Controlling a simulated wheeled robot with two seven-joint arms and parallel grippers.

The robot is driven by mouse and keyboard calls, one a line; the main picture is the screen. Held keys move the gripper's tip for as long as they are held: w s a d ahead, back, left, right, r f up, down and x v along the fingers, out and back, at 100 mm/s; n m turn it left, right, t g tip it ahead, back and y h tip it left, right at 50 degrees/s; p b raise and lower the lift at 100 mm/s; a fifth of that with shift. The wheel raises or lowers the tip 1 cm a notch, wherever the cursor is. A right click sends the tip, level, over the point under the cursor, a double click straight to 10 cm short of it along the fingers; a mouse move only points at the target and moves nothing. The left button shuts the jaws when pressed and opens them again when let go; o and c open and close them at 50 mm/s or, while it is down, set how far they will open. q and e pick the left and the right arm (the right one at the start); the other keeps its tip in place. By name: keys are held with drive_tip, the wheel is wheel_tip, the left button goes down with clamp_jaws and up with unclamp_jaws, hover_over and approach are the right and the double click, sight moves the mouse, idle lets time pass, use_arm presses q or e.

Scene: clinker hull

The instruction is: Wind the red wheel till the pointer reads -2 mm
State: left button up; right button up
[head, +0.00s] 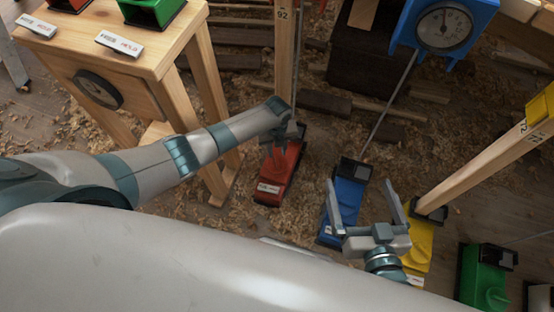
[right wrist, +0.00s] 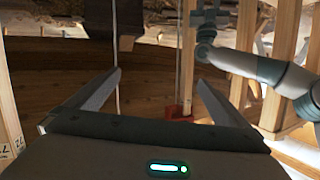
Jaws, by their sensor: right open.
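A red unit (head: 283,172) with a pale label stands on the floor at the foot of an upright wooden post. I cannot make out a separate red wheel on it; my left gripper covers its upper end. My left gripper (head: 287,137) is over that end; whether its fingers are closed on anything is unclear. A red patch low in the right wrist view (right wrist: 180,112) may be the same unit. A round dial (head: 445,28) in a blue housing is at the top right; its reading is too small to tell. My right gripper (head: 361,184) is open and empty, above the blue unit.
Blue (head: 345,200), yellow (head: 418,245) and green (head: 483,275) units stand in a row to the right. A wooden post (head: 485,165) slants up from the yellow one. A thin rod (head: 391,105) rises from the blue one. A wooden stand (head: 150,50) is at left.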

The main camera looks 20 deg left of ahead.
sight(277, 160)
use_arm(q)
wheel_tip(277, 160, down, 2)
drive_tip(key=shift+f+b, duration=0.15)
drive_tip(key=shift+b, duration=0.8)
drive_tip(key=shift+f+b, duration=0.95)
wheel_tip(277, 160, down, 2)
drive_tip(key=shift+f+b, duration=0.25)
drive_tip(key=shift+b, duration=0.95)
drive_tip(key=shift+f, duration=0.1)
use_arm(e)
drive_tip(key=s+d+r+t+y, duration=0.1)
drive_tip(key=s+r+t+y, duration=0.2)
drive_tip(key=r+t, duration=0.9)
drive_tip(key=shift+d+r, duration=0.15)
drive_tip(key=shift+r, duration=3.45)
use_arm(q)
clamp_jaws()
